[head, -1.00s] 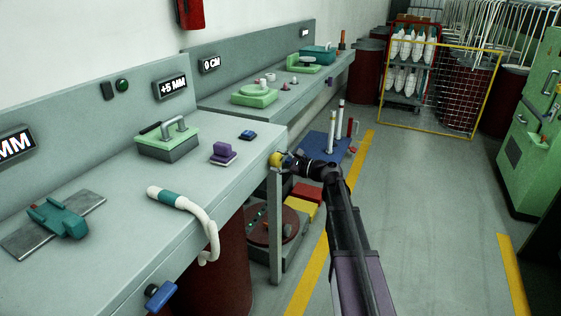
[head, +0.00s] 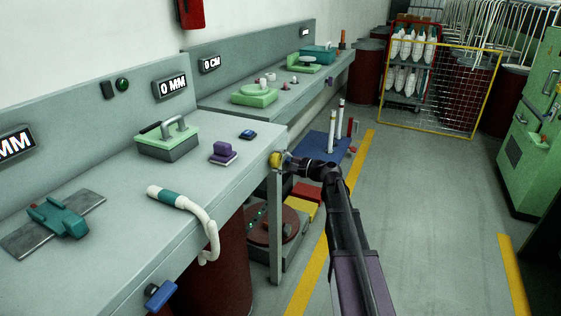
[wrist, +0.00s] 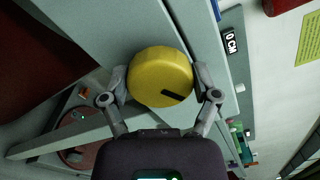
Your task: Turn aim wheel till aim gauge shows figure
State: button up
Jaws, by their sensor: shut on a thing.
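The aim wheel is a yellow round knob (wrist: 160,75) with a black mark, on the end of the near bench. It also shows small in the head view (head: 275,160). My gripper (wrist: 161,84) is shut on it, one finger on each side of its rim. In the wrist view the black mark lies toward the lower right of the wheel's face. A gauge (head: 172,87) on the near bench's back panel reads 0 MM. Another gauge (head: 209,64) reads 0 CM. No gauge name is readable.
The near bench (head: 120,210) holds a green box with a handle (head: 167,138), a purple block (head: 223,152), a teal tool (head: 60,217) and a white hose-like piece (head: 185,203). A blue panel (head: 325,146) with upright rods stands beyond my gripper.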

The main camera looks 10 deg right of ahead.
jog(key=shift+a, duration=0.15)
jog(key=o, duration=1)
jog(key=shift+c, duration=0.2)
jog(key=shift+s, duration=0.1)
jog(key=v, duration=1.2)
